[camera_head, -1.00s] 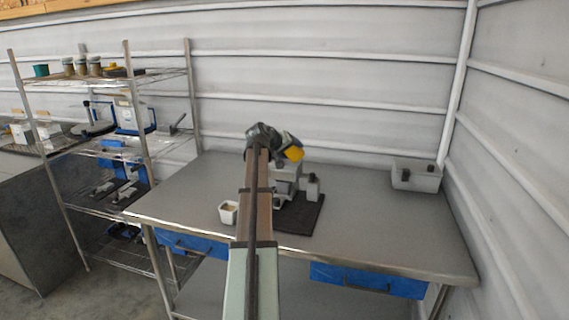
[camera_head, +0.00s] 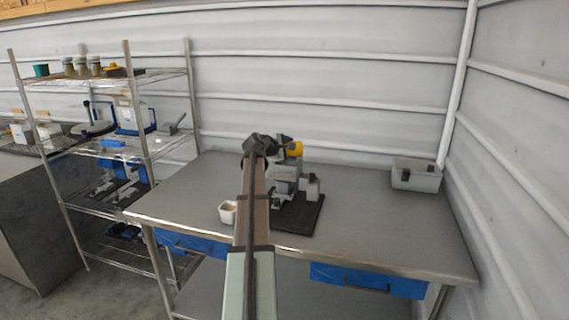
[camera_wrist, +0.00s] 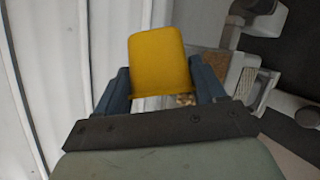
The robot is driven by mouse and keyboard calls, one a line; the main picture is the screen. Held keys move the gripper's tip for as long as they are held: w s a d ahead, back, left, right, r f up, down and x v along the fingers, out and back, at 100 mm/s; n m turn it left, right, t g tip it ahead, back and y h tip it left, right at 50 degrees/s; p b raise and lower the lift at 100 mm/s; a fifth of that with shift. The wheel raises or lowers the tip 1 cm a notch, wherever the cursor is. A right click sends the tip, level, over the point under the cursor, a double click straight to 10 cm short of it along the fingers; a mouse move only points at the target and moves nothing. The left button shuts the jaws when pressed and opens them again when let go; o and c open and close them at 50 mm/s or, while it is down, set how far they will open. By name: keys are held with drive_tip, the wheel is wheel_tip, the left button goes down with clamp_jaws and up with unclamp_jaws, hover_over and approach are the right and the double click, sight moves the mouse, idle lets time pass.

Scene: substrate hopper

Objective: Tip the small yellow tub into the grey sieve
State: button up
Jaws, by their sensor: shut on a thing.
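My gripper (camera_wrist: 165,92) is shut on the small yellow tub (camera_wrist: 158,60), with a dark finger on each side of it. In the head view the tub (camera_head: 294,149) shows just right of the gripper's wrist, above the grey machine on the bench. In the wrist view the tub is tilted, and tan grains show just below its lower edge. Beyond it is a grey tray-like part with tan material (camera_wrist: 205,66), perhaps the sieve; the tub and fingers partly hide it. I cannot tell how much is left in the tub.
The grey machine (camera_head: 284,187) stands on a dark mat (camera_head: 300,218). A small white tub (camera_head: 228,212) sits left of it. A grey bin (camera_head: 416,178) is at the bench's right end. The bench (camera_head: 370,220) is clear between.

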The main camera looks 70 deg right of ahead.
drive_tip(key=n, duration=0.2)
drive_tip(key=w+n, duration=0.1)
drive_tip(key=shift+d+r+n+h, duration=0.2)
drive_tip(key=shift+n+h, duration=0.1)
drive_tip(key=shift+n, duration=0.1)
